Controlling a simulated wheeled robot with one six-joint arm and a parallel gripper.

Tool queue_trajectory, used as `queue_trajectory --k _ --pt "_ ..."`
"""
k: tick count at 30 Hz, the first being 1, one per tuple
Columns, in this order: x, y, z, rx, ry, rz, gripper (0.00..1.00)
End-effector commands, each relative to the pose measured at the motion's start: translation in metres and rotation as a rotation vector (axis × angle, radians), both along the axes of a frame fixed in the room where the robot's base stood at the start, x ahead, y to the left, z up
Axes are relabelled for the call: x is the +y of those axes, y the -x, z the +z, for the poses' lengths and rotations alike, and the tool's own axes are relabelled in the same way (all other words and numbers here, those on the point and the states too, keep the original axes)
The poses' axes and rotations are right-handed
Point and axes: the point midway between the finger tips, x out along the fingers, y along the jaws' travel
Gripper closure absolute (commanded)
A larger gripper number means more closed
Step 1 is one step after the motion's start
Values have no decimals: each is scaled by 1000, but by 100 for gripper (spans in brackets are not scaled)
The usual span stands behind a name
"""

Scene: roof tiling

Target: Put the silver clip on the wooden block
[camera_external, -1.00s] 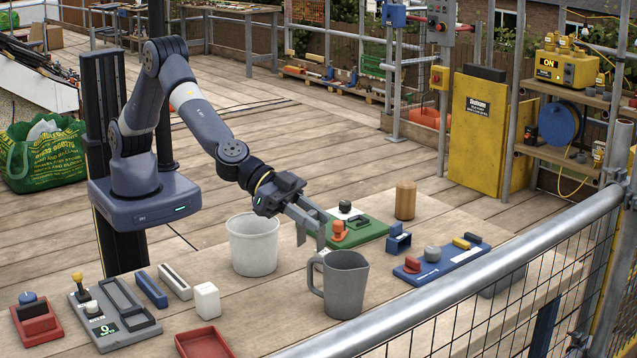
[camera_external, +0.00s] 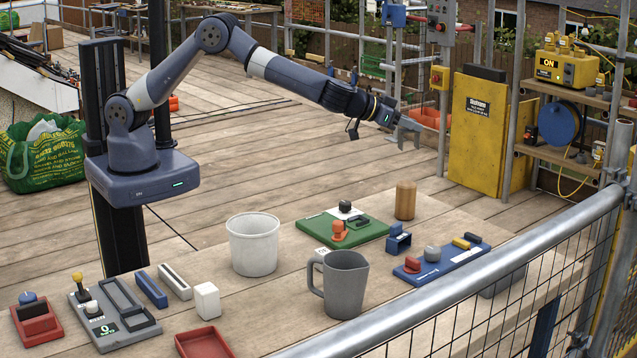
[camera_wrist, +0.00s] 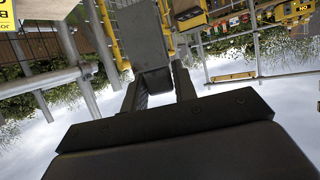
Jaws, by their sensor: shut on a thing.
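My gripper (camera_external: 408,131) is raised high above the far side of the bench, pointing right and slightly down. It is shut on a small grey piece that looks like the silver clip; at this size its outline blends with the fingers. In the wrist view a grey piece (camera_wrist: 154,80) shows between the two dark fingers. The wooden block (camera_external: 405,201), a light-brown upright cylinder, stands at the bench's far edge, well below my gripper and apart from it. Its top is bare.
A green board (camera_external: 345,230) with an orange knob, a blue stand (camera_external: 398,240) and a blue board (camera_external: 445,262) lie near the wooden block. A grey jug (camera_external: 346,288) partly hides a small white marked block (camera_external: 319,262). A white bucket (camera_external: 253,245) stands left of them.

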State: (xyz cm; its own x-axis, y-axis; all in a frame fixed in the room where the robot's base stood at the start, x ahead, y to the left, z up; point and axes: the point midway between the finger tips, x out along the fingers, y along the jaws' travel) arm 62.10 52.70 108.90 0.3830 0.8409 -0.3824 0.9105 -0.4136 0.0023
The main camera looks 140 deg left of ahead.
Motion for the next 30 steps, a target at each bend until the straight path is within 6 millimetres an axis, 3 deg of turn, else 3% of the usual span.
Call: queue_trajectory --k 5,10,21,30 --pt "14 12 -12 5 1 28 96" --pt "14 12 -46 4 1 29 96" --pt "14 12 -90 3 1 28 96" --pt "14 11 -98 0 -1 28 96"
